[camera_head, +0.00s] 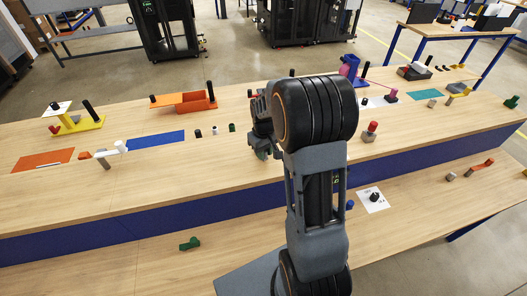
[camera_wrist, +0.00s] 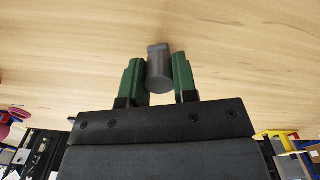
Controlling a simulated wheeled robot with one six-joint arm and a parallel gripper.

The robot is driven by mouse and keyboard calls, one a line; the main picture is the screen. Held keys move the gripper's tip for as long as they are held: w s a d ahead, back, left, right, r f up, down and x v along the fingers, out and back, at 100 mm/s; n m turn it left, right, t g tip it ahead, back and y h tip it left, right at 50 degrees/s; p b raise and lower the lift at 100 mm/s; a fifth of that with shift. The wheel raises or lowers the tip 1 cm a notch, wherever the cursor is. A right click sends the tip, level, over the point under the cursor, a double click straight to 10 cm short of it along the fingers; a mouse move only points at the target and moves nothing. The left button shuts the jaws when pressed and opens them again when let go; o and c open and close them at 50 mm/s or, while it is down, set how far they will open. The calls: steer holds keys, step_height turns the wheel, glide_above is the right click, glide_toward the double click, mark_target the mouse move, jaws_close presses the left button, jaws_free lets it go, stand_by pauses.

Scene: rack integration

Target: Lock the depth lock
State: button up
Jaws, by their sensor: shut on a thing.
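My gripper (camera_wrist: 158,78), with two green fingers, is shut on a dark grey cylindrical piece (camera_wrist: 160,67) in the wrist view. The piece has a squarer far end and stands out past the fingertips over pale wood. I cannot tell whether it touches the wood or whether it is part of the depth lock. In the head view my gripper (camera_head: 262,148) is low over the long bench, left of my arm's large black joint. The arm hides part of it, and the held piece cannot be made out there. I cannot pick out the depth lock with certainty.
The wooden bench (camera_head: 235,185) bears a blue mat (camera_head: 155,140), an orange mat (camera_head: 43,160), an orange tray (camera_head: 190,103) and a yellow stand (camera_head: 78,125). A red-topped grey piece (camera_head: 369,131) stands right of my arm. A black knob (camera_head: 374,194) sits on a white card in front.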

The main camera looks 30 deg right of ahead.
steer(key=m, duration=0.1)
steer(key=a+m, duration=0.1)
steer(key=m, duration=0.1)
steer(key=m+b, duration=0.1)
steer(key=shift+a, duration=0.3)
steer(key=o, duration=0.9)
steer(key=shift+o, duration=0.2)
step_height(320, 180, up, 14)
steer(key=b, duration=0.1)
steer(key=shift+f, duration=0.1)
